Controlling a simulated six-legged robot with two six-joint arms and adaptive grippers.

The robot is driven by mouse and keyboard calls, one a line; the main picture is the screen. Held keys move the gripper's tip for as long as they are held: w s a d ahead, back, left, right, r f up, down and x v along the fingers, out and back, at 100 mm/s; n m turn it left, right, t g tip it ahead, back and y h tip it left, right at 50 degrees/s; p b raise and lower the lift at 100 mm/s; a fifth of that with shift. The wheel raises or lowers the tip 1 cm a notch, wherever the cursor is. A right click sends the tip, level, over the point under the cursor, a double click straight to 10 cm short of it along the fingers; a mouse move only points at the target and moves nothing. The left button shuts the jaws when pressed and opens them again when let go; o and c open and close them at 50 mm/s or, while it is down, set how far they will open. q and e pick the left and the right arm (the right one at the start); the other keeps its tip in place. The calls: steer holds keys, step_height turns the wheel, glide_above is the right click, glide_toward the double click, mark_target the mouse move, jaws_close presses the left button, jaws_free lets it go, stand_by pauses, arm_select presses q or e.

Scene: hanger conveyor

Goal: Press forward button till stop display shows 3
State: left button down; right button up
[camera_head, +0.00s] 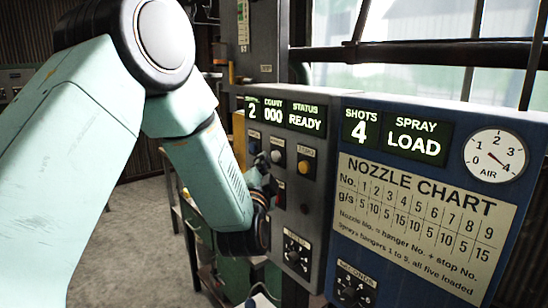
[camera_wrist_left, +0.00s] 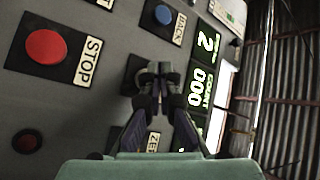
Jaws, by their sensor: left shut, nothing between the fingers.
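A grey control panel (camera_head: 318,200) carries a green-lit display. Its stop display (camera_head: 252,112) reads 2, beside COUNT 000 and STATUS READY. The stop display (camera_wrist_left: 207,42) also reads 2 in the left wrist view. My left gripper (camera_head: 260,172) is at the panel's left edge, partly hidden by my arm. In the left wrist view, my left gripper (camera_wrist_left: 155,76) is shut and empty, its tips in front of the panel between the blue BACK button (camera_wrist_left: 162,14) and a partly covered ZERO label. Contact cannot be told.
A red STOP button (camera_wrist_left: 46,46) and a smaller dark red one (camera_wrist_left: 28,140) lie to the left in the wrist view. A blue spray cabinet (camera_head: 400,262) with a nozzle chart (camera_head: 420,220) stands right of the panel.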

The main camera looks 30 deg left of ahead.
arm_select(q)
steer(key=shift+w, duration=0.1)
steer(key=shift+w+d, duration=0.25)
steer(key=shift+w, duration=0.05)
